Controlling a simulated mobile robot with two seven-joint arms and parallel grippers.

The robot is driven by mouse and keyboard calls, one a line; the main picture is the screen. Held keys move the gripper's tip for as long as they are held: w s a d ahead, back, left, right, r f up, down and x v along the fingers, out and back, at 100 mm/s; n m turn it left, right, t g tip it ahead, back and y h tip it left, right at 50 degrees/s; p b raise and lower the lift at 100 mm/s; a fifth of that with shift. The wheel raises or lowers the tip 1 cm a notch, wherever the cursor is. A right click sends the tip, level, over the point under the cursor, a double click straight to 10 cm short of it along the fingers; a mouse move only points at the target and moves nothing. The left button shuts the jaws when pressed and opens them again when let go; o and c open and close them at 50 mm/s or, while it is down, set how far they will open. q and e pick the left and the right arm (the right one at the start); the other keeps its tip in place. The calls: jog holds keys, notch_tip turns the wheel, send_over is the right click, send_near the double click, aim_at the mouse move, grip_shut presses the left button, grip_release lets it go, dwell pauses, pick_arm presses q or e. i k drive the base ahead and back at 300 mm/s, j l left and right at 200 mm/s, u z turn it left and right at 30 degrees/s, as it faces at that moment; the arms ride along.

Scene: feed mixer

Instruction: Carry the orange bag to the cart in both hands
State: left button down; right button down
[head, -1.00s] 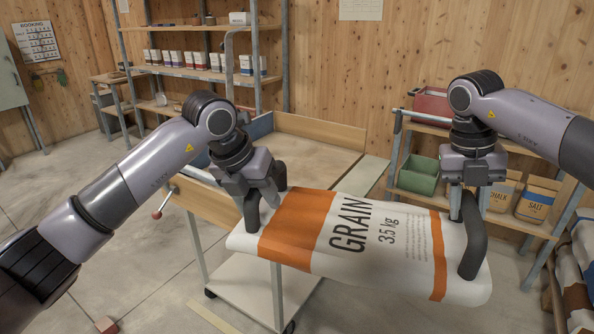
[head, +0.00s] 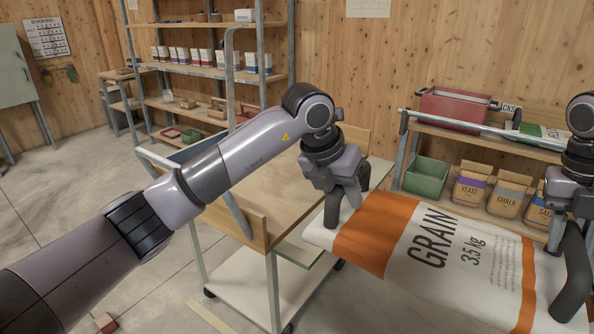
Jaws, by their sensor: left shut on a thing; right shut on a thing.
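The orange bag (head: 400,238) is white with orange bands and the words GRAIN and 3.5 kg. It hangs in the air, roughly flat, between my grippers. My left gripper (head: 342,212) is shut on its left end. My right gripper (head: 565,262) is shut on its right end, near the picture's right edge. The cart (head: 268,190) has a wooden top with raised edges, a push handle at its left and a white lower shelf (head: 250,287). It stands behind and left of the bag. My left arm hides part of the cart top.
A low shelf at the right holds a green bin (head: 426,178), a red box (head: 455,108) and several paper bags, such as the yeast bag (head: 470,185). A tall rack (head: 205,72) stands at the back. A small red block (head: 106,322) lies on the floor at front left. The cart top looks bare.

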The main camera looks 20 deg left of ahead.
aim_at(280, 172)
jog(key=i+l+z, duration=0.1)
jog(key=i+z, duration=0.4)
jog(key=i, duration=0.25)
jog(key=i+l+u, duration=0.1)
jog(key=i, duration=0.8)
jog(key=i+u, duration=0.25)
jog(key=i, duration=0.15)
jog(key=i+l+u, duration=0.25)
jog(key=i, duration=0.15)
jog(key=i+u, duration=0.2)
jog(key=u, duration=0.25)
jog(key=i+u, duration=0.2)
jog(key=u, duration=0.2)
